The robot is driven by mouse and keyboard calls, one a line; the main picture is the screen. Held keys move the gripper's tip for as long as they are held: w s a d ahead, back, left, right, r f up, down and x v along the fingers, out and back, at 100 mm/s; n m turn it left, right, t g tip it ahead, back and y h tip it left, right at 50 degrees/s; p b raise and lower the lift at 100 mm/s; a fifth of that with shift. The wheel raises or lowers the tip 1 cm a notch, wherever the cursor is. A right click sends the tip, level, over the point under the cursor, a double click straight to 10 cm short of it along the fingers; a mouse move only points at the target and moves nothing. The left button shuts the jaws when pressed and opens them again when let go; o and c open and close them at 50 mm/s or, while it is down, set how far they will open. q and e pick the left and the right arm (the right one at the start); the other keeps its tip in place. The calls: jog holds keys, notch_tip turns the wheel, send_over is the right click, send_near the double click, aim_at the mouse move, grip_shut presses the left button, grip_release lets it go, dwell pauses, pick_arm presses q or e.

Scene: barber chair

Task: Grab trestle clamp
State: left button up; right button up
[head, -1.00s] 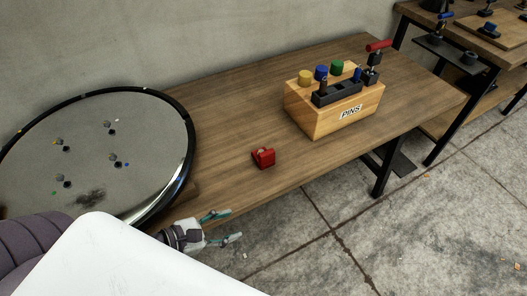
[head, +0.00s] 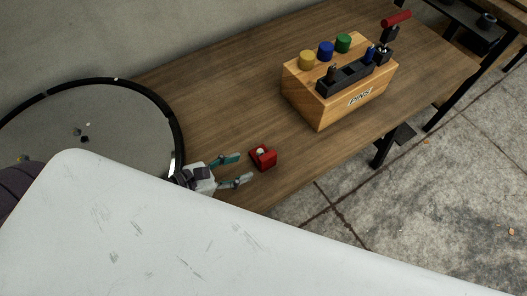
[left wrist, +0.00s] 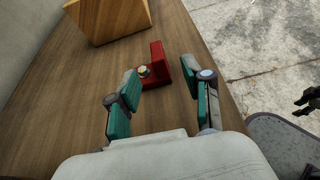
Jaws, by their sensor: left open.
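A small red clamp (head: 263,157) with a pale metal knob lies on the wooden table near its front edge. It also shows in the left wrist view (left wrist: 161,68), just ahead of the fingers. My left gripper (head: 244,168) is open and empty, with its teal fingertips just left of the clamp. In the left wrist view, the spread fingers (left wrist: 168,79) face the clamp, which lies between and just beyond their tips. A dark shape at the right edge of the left wrist view may be my right gripper; its fingers are unclear.
A wooden block marked PINS (head: 340,90) stands behind and right, with coloured caps and a red-handled tool (head: 394,20). A round black-rimmed disc (head: 178,128) lies left. The wooden table (head: 220,110) is clear around the clamp. Its front edge drops to a concrete floor.

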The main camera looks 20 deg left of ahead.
aim_at(262, 159)
pick_arm(q)
jog(key=x, duration=0.4)
jog(key=shift+w+f, duration=0.1)
jog(key=shift+w, duration=0.15)
jog(key=shift+w+d+f, duration=0.2)
jog(key=shift+w+d, duration=0.1)
jog(key=x, duration=0.4)
jog(key=shift+w+f, duration=0.3)
jog(key=shift+f, duration=0.05)
jog(key=shift+c, duration=1)
grip_shut()
pick_arm(e)
jog(key=shift+s+d+r, duration=0.15)
